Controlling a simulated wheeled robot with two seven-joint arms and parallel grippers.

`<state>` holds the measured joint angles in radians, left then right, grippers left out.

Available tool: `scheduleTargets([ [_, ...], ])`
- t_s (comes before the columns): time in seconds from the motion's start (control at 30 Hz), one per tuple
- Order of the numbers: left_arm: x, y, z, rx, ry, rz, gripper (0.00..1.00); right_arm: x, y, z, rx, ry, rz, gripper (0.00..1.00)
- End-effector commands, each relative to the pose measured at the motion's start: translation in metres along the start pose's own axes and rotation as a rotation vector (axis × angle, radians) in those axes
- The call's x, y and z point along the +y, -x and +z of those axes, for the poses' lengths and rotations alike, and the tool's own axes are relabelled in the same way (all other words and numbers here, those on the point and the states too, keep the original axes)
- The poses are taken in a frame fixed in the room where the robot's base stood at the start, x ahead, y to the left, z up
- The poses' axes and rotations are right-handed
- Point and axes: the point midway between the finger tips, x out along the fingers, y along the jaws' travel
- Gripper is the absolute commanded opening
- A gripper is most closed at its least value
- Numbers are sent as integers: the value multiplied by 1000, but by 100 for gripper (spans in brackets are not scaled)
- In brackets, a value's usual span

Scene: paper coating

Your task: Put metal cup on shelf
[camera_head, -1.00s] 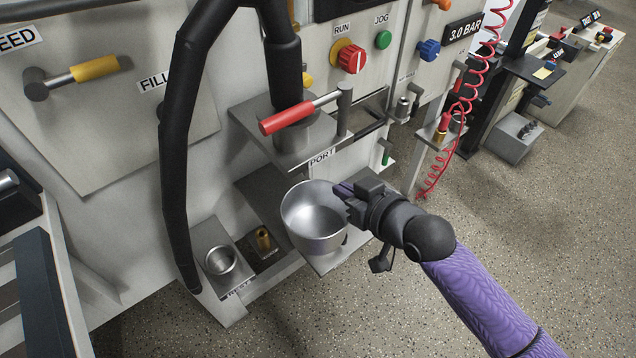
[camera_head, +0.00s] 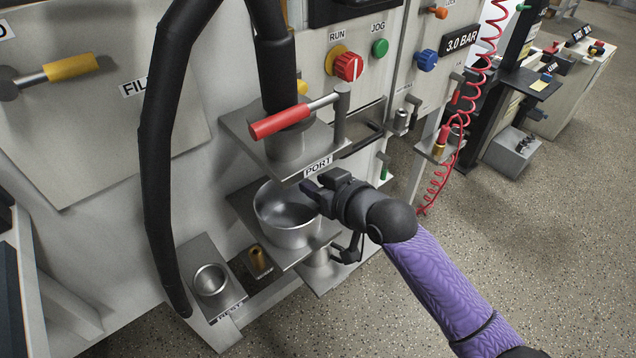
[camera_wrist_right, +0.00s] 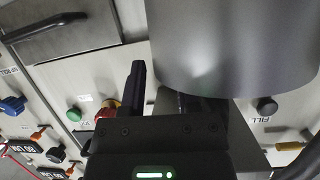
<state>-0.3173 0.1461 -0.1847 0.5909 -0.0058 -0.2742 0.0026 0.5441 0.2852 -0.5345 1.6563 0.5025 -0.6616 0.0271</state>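The metal cup (camera_head: 287,222) is a wide silver bowl, upright. It appears to rest on the grey shelf (camera_head: 272,254) below the PORT label. My right gripper (camera_head: 322,184) is at the cup's right rim in the head view, one finger over the rim and the other outside. In the right wrist view, the cup wall (camera_wrist_right: 235,45) fills the upper right and hides part of one finger. The other finger stands apart from the wall with a clear gap, so the right gripper (camera_wrist_right: 162,92) looks open. My left gripper is not in view.
A plate with a red-handled lever (camera_head: 285,120) overhangs just above the cup. A black hose (camera_head: 165,150) hangs to the left. A small metal cup (camera_head: 210,280) and a brass fitting (camera_head: 258,259) stand at lower left.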

Motion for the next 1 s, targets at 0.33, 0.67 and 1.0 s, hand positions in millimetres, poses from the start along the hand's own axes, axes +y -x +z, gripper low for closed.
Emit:
scheduleTargets([
  [0.33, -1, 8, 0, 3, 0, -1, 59, 0, 10, -4, 0, 0, 1, 39],
  [0.67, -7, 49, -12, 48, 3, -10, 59, 0, 90, -6, -1, 2, 1, 39],
  [1.0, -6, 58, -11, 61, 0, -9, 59, 0, 121, -1, -1, -1, 0, 39],
])
